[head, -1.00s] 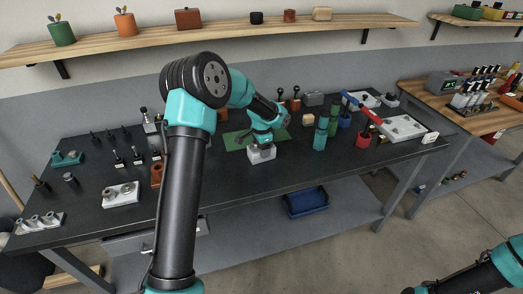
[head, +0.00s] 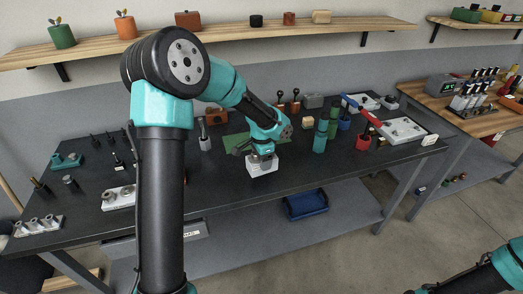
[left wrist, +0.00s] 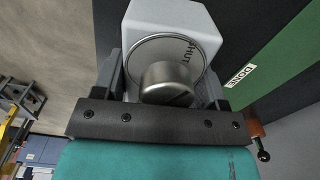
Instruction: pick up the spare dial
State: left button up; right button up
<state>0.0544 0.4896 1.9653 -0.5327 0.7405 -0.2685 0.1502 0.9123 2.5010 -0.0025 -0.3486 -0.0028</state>
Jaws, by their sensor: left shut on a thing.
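The spare dial is a white block (head: 263,168) with a round face marked "SHUT" and a metal knob, as the left wrist view (left wrist: 172,20) shows. My left gripper (head: 262,157) is shut on it, with the fingers on either side of the block. The dial is over the dark bench, in front of the green mat. I cannot tell whether its underside touches the bench. The gripper body hides its near part in the left wrist view. My right arm shows at the lower right of the head view, but its gripper is out of frame.
The green mat (left wrist: 275,75) carries a "DONE" label (left wrist: 241,75). Teal-green cylinders (head: 320,141), a red cup (head: 363,142) and a white panel (head: 403,129) stand right of the dial. Small tools and holders fill the bench's left part. A blue bin (head: 306,205) sits on the lower shelf.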

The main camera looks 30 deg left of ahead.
pick_arm(q)
jog(key=s+d, duration=0.3)
jog(key=s, duration=0.2)
jog(key=shift+s+d+r, duration=0.15)
jog(key=shift+s+r, duration=0.05)
jog(key=shift+r, duration=0.1)
